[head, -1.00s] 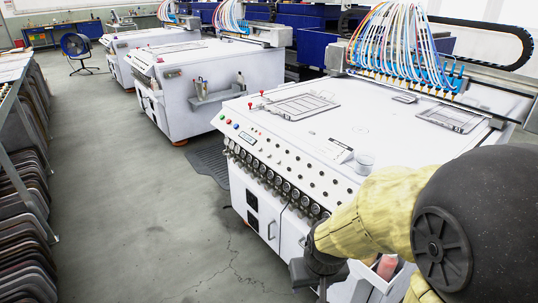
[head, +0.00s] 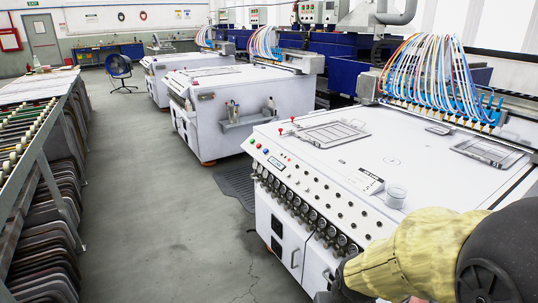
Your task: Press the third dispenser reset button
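The nearest white dispenser machine (head: 400,150) stands at the right, with a bundle of coloured hoses over its back edge. Its sloped front panel (head: 293,177) carries a row of round gauges (head: 313,215) and several small dark buttons (head: 340,213) above them. Small coloured buttons (head: 266,150) and a small display (head: 276,163) are at its left end. Labels are too small to read, so I cannot tell which is the third reset button. My arm, in a yellow sleeve, crosses the lower right and covers the panel's near end.
Two more white machines (head: 225,135) stand farther back. A rack (head: 50,200) with dark curved pieces lines the left side. A black mat (head: 238,186) lies beside the near machine. The grey floor aisle (head: 150,200) is clear; a fan (head: 119,68) stands far back.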

